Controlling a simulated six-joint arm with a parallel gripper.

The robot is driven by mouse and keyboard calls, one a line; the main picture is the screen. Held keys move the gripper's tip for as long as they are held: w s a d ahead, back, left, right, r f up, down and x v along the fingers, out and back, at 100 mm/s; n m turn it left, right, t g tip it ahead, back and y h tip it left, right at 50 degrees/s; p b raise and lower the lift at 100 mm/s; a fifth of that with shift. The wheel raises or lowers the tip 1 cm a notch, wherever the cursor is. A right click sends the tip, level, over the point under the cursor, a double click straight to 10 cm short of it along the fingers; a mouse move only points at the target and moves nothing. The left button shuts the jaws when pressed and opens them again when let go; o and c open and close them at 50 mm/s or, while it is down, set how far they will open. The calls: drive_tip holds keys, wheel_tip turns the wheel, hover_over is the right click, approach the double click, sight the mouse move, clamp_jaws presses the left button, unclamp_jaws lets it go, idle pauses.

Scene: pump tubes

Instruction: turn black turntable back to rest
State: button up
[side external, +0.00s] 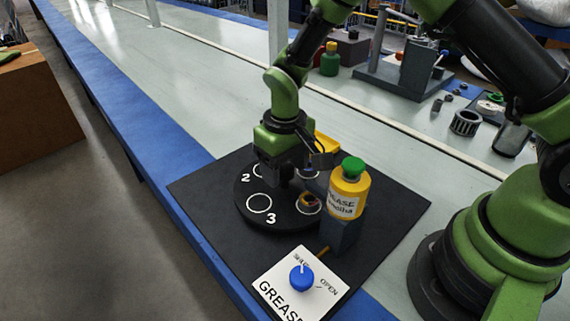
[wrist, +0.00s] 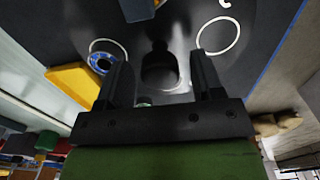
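The black turntable (side external: 285,219) lies on a dark mat, with white circles on top. The numbers 2 and 3 show at its left and front; other marks are hidden by my gripper. A ring-shaped part (side external: 310,204) sits in a circle on the right side. My gripper (side external: 285,180) points down over the turntable's middle. In the wrist view the turntable (wrist: 190,22) fills the upper middle, and my gripper (wrist: 160,68) has its fingers apart. A dark upright knob (wrist: 158,68) stands between them, with gaps on both sides. A blue-centred ring (wrist: 103,63) sits in the left circle.
A yellow grease bottle (side external: 349,190) with a green cap stands on a grey block (side external: 342,235) close right of the turntable. A blue knob (side external: 301,279) sits on a white GREASE panel in front. A yellow piece (side external: 327,144) is behind. The mat's left side is clear.

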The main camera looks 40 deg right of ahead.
clamp_jaws()
drive_tip(key=shift+m, duration=4.5)
drive_tip(key=shift+o, duration=0.6)
unclamp_jaws()
